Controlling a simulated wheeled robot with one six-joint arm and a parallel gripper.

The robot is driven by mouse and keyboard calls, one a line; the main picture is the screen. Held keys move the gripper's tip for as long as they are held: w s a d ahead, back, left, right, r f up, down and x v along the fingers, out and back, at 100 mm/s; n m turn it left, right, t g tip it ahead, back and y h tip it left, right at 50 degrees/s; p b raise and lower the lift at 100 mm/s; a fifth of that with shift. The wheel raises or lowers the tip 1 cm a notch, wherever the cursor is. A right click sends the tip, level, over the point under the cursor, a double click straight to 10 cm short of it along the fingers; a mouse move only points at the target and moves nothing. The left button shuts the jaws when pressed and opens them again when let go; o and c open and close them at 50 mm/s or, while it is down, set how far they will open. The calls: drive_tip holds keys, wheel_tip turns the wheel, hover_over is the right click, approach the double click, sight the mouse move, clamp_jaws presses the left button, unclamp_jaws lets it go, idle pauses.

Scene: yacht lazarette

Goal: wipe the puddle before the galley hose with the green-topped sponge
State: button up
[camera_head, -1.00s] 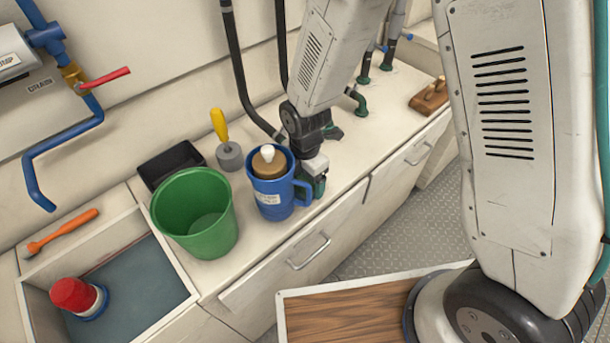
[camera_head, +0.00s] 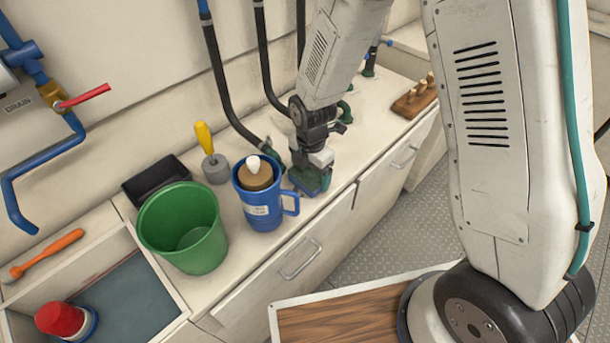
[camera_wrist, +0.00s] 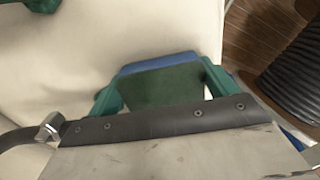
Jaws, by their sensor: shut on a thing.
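My gripper (camera_head: 312,180) is shut on the green-topped sponge (camera_wrist: 165,84), low over the pale worktop just right of the blue mug. In the wrist view the sponge shows a dark green face and a blue edge between my green fingers (camera_wrist: 160,92). I cannot tell whether it touches the worktop. Black hoses come down the wall behind; one hose (camera_head: 226,80) ends near my gripper, and another hose (camera_head: 268,60) runs beside it. I cannot tell which is the galley hose. No puddle can be made out clearly.
The blue mug (camera_head: 262,207), holding a brown-and-white item, stands close left of my gripper. Left of it are a green bucket (camera_head: 180,230), a yellow-handled tool (camera_head: 206,140) and a black tray (camera_head: 158,178). A wooden block with pegs (camera_head: 414,98) lies far right. Worktop between is mostly clear.

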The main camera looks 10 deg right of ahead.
sight(293, 188)
drive_tip(key=shift+w+d, duration=0.5)
drive_tip(key=shift+d, duration=0.2)
drive_tip(key=shift+s+a+f, duration=0.1)
drive_tip(key=shift+s+a, duration=0.55)
drive_tip(key=shift+a, duration=0.2)
drive_tip(key=shift+s+a+f, duration=0.1)
drive_tip(key=shift+s+a, duration=0.5)
drive_tip(key=shift+a, duration=0.25)
drive_tip(key=shift+s+a+r, duration=0.1)
drive_tip(key=shift+s+a, duration=0.5)
drive_tip(key=shift+a, duration=0.25)
drive_tip(key=shift+s+a, duration=0.55)
drive_tip(key=shift+a, duration=0.3)
drive_tip(key=shift+w+r, duration=0.1)
drive_tip(key=shift+r, duration=0.05)
drive_tip(key=shift+w, duration=0.1)
drive_tip(key=shift+w+d, duration=0.75)
drive_tip(key=shift+d, duration=0.4)
drive_tip(key=shift+w+d, duration=0.75)
drive_tip(key=shift+d, duration=0.35)
drive_tip(key=shift+w+d, duration=0.75)
drive_tip(key=shift+d, duration=0.4)
drive_tip(key=shift+f, duration=0.2)
